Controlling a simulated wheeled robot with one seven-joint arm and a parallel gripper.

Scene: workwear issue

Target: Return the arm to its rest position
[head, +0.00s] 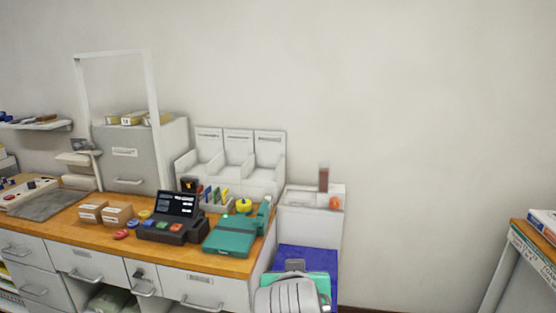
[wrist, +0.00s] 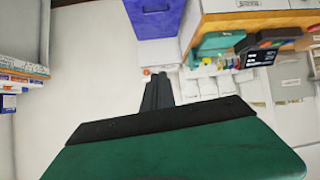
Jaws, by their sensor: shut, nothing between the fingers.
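My gripper (wrist: 158,92) shows in the wrist view as two dark fingers pressed together, with nothing between them. Its green body fills the bottom of that view. The fingers point toward the white wall and the floor-side units and appear clear of everything. In the head view, a white ribbed part of my arm with green around it (head: 290,295) shows at the bottom centre, in front of a blue bin (head: 322,262). The fingertips cannot be made out clearly there.
A wooden-topped counter (head: 60,222) on the left holds a dark terminal (head: 172,230), a teal device (head: 232,236) and small boxes. A white open-topped unit (head: 312,222) stands at its right end. A wooden-edged shelf (head: 530,250) is at far right. Open room lies between.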

